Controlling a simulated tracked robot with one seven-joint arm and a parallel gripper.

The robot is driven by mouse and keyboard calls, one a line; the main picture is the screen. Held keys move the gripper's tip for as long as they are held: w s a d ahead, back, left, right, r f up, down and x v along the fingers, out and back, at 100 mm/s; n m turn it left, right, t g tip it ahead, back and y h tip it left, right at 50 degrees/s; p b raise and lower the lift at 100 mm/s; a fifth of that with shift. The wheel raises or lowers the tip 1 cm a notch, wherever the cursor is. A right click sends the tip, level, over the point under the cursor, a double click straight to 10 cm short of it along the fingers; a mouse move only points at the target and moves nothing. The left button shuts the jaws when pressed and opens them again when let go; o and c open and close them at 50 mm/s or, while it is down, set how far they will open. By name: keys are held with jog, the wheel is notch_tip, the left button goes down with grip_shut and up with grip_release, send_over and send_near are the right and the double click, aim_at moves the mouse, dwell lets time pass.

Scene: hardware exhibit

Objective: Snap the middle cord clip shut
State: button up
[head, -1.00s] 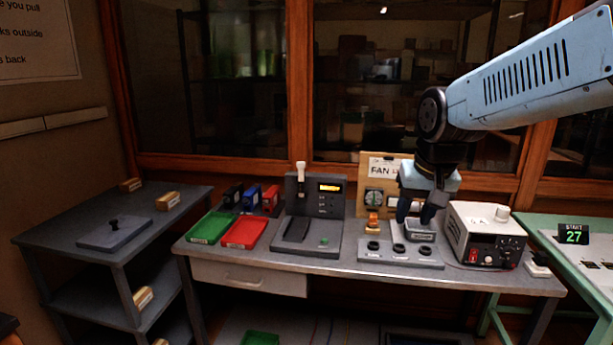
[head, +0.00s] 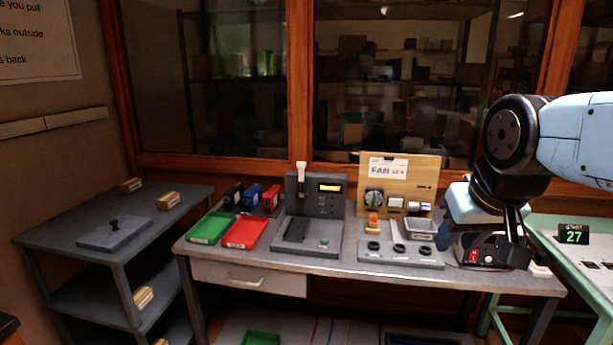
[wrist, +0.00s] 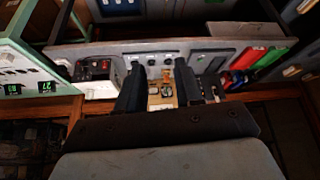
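I cannot make out for certain which small part is the middle cord clip. A grey base (head: 385,260) on the bench carries three small black round parts in a row, each above a label; the middle one (head: 399,248) is too small to tell open from shut. In the head view my gripper (head: 482,248) hangs to the right of this base, in front of the power supply, and hides much of it. In the wrist view my gripper (wrist: 158,66) has its two dark fingers apart, with nothing held between them.
A wooden board (head: 430,173) marked FAN stands behind the base. A grey tray (head: 420,229) and an orange part (head: 373,224) sit near it. The power supply (head: 487,250) stands at right. A grey device (head: 335,200), green tray (head: 210,228) and red tray (head: 245,232) are left.

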grip_shut()
dwell(1.5)
